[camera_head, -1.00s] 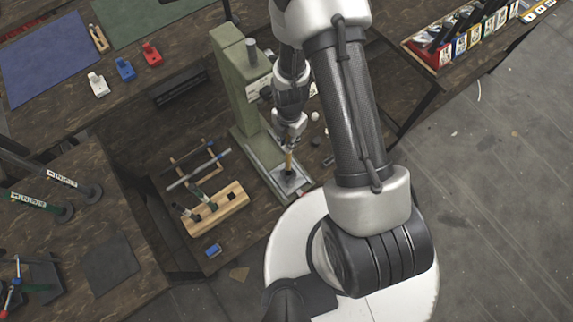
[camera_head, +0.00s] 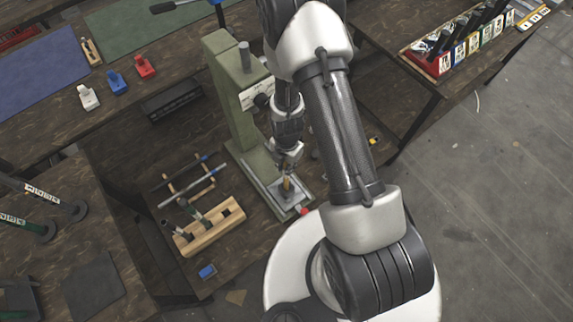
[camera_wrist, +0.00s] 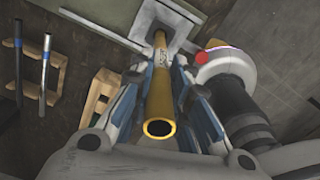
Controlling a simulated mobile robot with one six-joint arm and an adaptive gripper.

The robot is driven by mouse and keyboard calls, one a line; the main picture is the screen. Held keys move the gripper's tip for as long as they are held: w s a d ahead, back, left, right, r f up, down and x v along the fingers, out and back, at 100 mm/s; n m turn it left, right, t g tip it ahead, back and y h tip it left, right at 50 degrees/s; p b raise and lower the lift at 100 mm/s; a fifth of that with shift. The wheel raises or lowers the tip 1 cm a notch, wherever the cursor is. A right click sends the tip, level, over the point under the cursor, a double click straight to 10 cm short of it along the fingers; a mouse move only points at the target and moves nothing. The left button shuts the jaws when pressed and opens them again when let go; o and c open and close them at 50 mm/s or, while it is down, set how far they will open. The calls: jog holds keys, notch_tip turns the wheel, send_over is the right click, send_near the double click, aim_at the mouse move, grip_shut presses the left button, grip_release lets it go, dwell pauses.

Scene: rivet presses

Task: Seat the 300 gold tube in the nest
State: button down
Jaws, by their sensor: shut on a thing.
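The gold tube (camera_wrist: 160,88) is held lengthwise between my gripper's fingers, its open near end facing the wrist camera. My gripper (camera_head: 288,172) is shut on the tube, which points down in the head view (camera_head: 287,187). The tube's lower end is at the middle of the light plate (camera_head: 273,196) on the green press base, where the nest would be. The plate also shows in the wrist view (camera_wrist: 188,18). Whether the tube's end is in the nest or just above it, I cannot tell. Any number on the tube is too small to read.
The green press column (camera_head: 228,85) stands close behind my gripper. A wooden rack (camera_head: 208,229) with tubes is left of the press. A blue block (camera_head: 207,271) lies near the table's front edge. A red button (camera_wrist: 201,57) shows right of the plate.

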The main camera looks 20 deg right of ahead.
jog(key=shift+f, duration=0.15)
jog(key=c, duration=1.5)
grip_release()
notch_tip(320, 180, up, 12)
jog(key=p, duration=0.3)
jog(key=shift+r, duration=0.2)
jog(key=shift+s, duration=0.1)
